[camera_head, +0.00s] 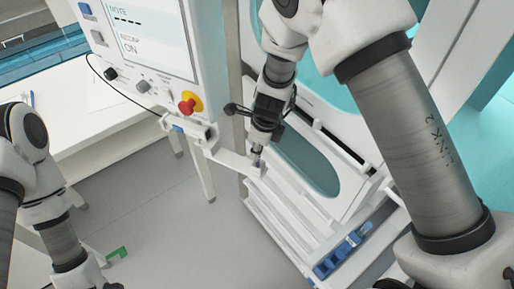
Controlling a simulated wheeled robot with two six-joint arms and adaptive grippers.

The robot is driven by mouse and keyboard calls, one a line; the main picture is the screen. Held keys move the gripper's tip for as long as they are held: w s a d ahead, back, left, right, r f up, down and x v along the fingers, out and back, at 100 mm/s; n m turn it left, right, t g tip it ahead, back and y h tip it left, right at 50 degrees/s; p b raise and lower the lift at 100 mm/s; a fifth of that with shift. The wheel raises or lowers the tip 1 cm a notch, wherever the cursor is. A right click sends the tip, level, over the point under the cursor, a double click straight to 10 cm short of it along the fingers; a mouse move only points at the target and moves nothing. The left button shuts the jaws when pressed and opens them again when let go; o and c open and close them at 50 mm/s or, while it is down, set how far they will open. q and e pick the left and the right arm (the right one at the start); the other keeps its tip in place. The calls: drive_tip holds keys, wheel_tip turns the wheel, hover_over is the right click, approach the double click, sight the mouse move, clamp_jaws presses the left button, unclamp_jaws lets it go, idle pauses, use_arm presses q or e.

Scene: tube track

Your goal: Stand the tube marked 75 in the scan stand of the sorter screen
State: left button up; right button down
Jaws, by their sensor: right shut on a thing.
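The sorter screen (150,38) stands at the upper centre-left, with a note and the word ON on it. A white scan stand (232,160) sticks out below its lower right corner. My right gripper (257,149) points down over the outer end of the stand, shut on a small tube (256,158). Only a short bit of the tube shows; its mark cannot be read. The tube's lower end is at the stand's end; I cannot tell whether it is seated. My left arm is at the left edge, its gripper out of view.
A red stop button (188,104) on a yellow base and a knob (143,86) are on the screen's housing. A white rack frame (300,215) with a blue piece (343,250) stands at the lower right. A white table (85,105) is at the left. Grey floor lies between.

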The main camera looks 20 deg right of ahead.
drive_tip(key=shift+f, duration=0.25)
drive_tip(key=c, duration=1.1)
unclamp_jaws()
drive_tip(key=r, duration=0.4)
drive_tip(key=s+d+r, duration=0.1)
drive_tip(key=r, duration=0.6)
drive_tip(key=shift+s+d+r, duration=0.2)
drive_tip(key=shift+d+r, duration=0.1)
drive_tip(key=shift+r, duration=0.1)
